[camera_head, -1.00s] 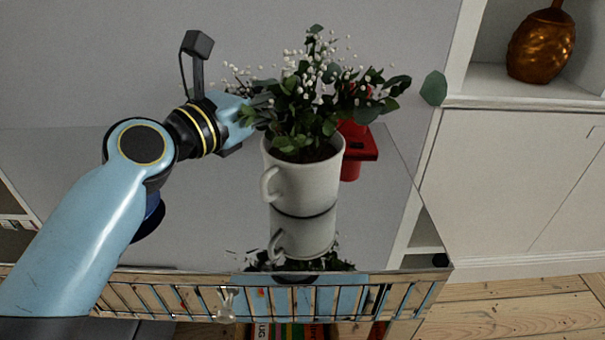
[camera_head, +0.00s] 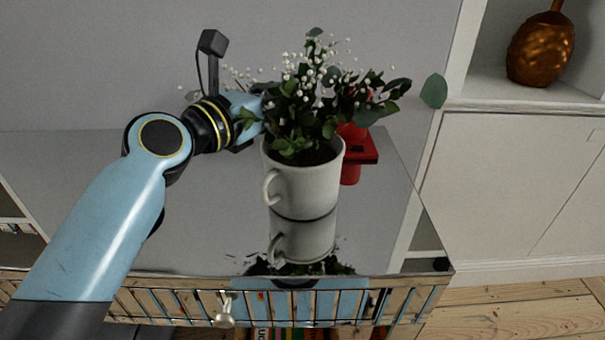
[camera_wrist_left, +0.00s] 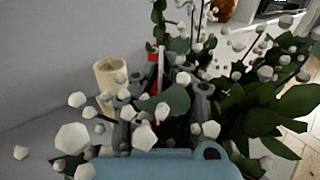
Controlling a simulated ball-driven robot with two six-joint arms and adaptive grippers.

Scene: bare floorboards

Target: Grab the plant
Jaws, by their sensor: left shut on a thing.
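The plant (camera_head: 308,95), with green leaves and small white blossoms, stands upright in a white mug (camera_head: 304,188) on a glossy surface. In the left wrist view its leaves and blossoms (camera_wrist_left: 262,105) fill much of the frame. My left arm comes in from the left, and its blue gripper body touches or overlaps the plant's left side. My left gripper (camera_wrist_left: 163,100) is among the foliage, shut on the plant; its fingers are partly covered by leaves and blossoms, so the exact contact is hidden. My right gripper is not in view.
A red object (camera_head: 360,156) stands close behind the mug on its right. A cream cylinder (camera_wrist_left: 108,78) shows in the left wrist view. The glossy tabletop (camera_head: 380,215) mirrors the mug, with a barred rack along its front edge. A shelf with a copper vase (camera_head: 541,48) stands at right.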

